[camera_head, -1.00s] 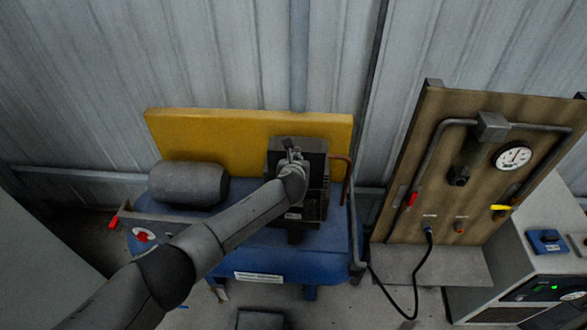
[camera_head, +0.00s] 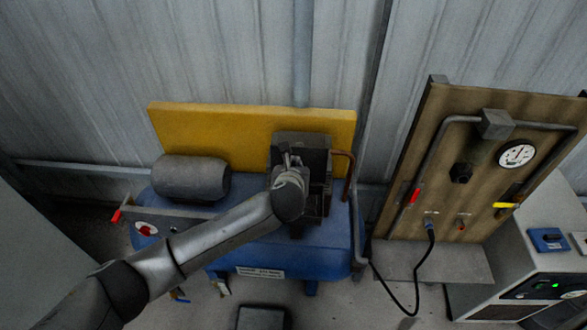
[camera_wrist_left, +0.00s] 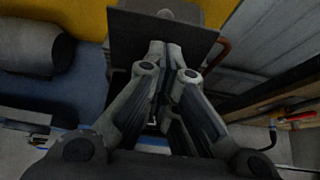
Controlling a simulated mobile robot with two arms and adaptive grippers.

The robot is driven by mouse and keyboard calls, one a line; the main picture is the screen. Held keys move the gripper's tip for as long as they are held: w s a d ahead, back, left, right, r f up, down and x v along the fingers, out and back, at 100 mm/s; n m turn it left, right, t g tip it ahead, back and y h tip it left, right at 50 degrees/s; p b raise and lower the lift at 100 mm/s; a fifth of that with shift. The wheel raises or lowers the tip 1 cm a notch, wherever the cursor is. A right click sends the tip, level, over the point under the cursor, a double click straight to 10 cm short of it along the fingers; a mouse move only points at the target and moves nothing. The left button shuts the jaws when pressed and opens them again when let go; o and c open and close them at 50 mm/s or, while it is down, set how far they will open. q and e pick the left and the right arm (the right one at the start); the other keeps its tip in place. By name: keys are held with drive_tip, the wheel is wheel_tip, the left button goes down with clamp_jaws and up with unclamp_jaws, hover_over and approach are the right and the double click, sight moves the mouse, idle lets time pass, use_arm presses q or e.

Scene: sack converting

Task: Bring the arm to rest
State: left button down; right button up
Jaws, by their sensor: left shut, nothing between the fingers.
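My left arm comes in from the lower left in the head view. My left gripper (camera_head: 287,160) is in front of the dark pump block on the blue compressor (camera_head: 233,243). Its fingers are shut with nothing between them. In the left wrist view the two fingertips (camera_wrist_left: 171,50) meet in front of a dark square plate (camera_wrist_left: 196,38) of the block. I cannot tell whether they touch it. My right gripper is not in view.
A yellow panel (camera_head: 220,125) and a grey cylindrical motor (camera_head: 192,178) are on the compressor. To the right stands a brown board with a gauge (camera_head: 516,154), pipe and valves, with a black hose (camera_head: 416,275) hanging down. A grey cabinet (camera_head: 548,285) is at the lower right.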

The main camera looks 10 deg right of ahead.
use_arm(q)
drive_tip(key=shift+v, duration=0.9)
